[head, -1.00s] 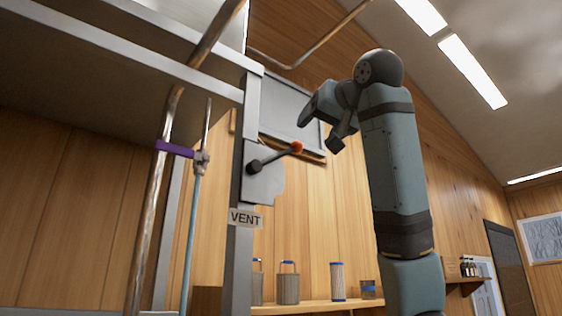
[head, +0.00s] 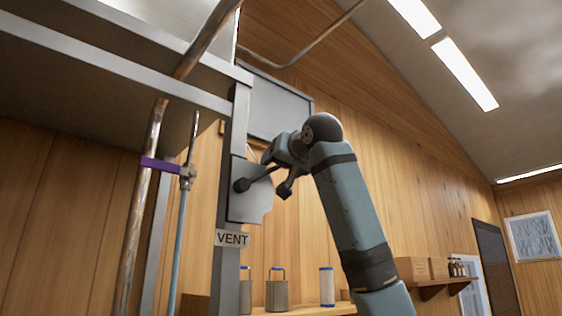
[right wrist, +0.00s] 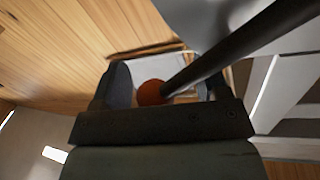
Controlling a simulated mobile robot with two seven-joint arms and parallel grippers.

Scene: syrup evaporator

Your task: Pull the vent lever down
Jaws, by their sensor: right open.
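The vent lever (head: 242,185) is a dark rod on a pale metal plate, with its pivot at the left and the rod slanting up to the right. Its orange knob is hidden behind my gripper in the head view. In the right wrist view the orange knob (right wrist: 152,93) shows between the fingers, with the dark rod running up to the right. My right gripper (head: 276,170) is open, its fingers on either side of the knob end. I cannot tell whether they touch it. My left gripper is not in view.
A metal post with a VENT label (head: 232,239) carries the plate. Metal canisters (head: 277,293) stand on a shelf below. Room is free to the right.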

